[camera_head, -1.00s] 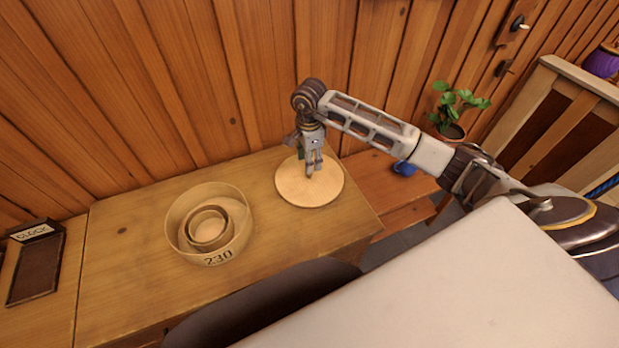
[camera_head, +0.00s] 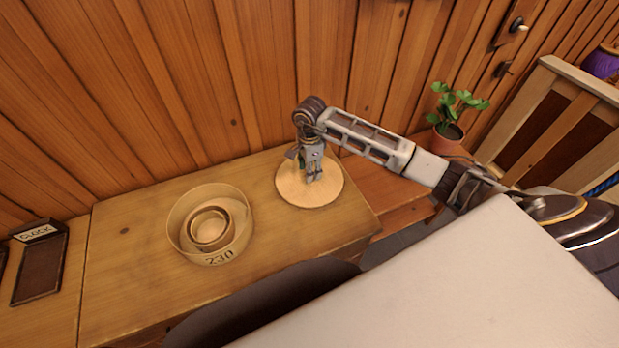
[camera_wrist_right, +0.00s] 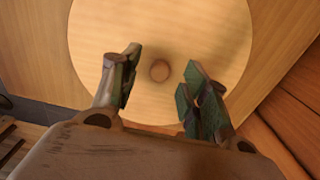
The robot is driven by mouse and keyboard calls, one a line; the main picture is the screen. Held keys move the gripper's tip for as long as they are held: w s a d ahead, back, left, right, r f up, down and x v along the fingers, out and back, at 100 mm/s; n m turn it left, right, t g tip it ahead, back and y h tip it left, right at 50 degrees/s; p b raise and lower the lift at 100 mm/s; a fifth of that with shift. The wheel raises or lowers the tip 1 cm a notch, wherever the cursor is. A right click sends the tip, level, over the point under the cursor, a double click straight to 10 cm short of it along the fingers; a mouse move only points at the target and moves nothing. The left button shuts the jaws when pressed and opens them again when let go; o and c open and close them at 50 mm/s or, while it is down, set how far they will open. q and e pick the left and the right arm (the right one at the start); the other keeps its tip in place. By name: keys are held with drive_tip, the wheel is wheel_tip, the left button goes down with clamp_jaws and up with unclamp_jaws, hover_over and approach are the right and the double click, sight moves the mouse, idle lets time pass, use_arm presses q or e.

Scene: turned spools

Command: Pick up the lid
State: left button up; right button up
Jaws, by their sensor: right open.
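The lid is a round, pale wooden disc (camera_head: 325,193) lying flat near the right end of the wooden table. In the right wrist view the lid (camera_wrist_right: 190,30) fills the top middle, with a small round knob (camera_wrist_right: 160,70) at its centre. My right gripper (camera_head: 313,178) points down over the lid. Its fingers (camera_wrist_right: 162,84) are open and empty, one on each side of the knob in that view, and I cannot tell how far above the lid they are. My left gripper is not in view.
A round box (camera_head: 180,245) marked 230 stands left of the lid, with a smaller ring (camera_head: 194,238) inside. A dark tray (camera_head: 38,272) labelled CLOCK lies at the far left. The plank wall (camera_head: 220,90) rises close behind. A potted plant (camera_head: 449,135) stands at right.

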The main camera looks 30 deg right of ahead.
drive_tip(key=shift+f, duration=0.6)
drive_tip(key=shift+c, duration=0.4)
clamp_jaws()
